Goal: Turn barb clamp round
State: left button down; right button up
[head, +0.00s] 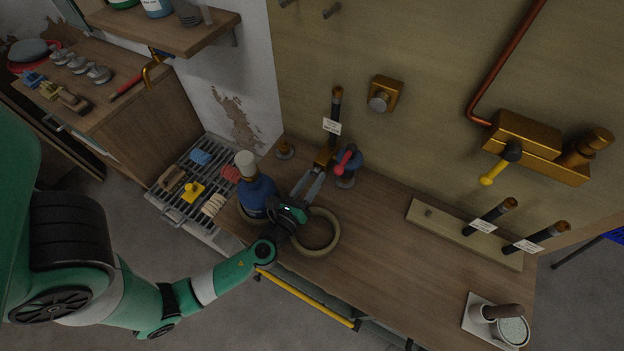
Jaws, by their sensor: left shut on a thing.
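A brass block (324,157) with a dark upright rod (336,105) carrying a white tag (332,127) stands at the back of the wooden bench; it may be the barb clamp, though the tag does not read clearly. My left gripper (319,167) reaches across the bench from the left, with its grey fingers shut on the brass block. The fingers hide part of the block's lower end. A red-handled fitting (346,160) on a bluish-grey body is just to the right of the block. My right gripper is not in view.
A blue bottle with a pale cap (246,163) stands left of my wrist. A tan ring (330,246) lies on the bench (395,260) beneath my gripper. Two tagged rods (490,216) stand on a pale strip at right. Mid-right bench is clear.

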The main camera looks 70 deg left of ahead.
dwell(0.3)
pick_arm(q)
jog(key=shift+c, duration=2.3)
grip_release()
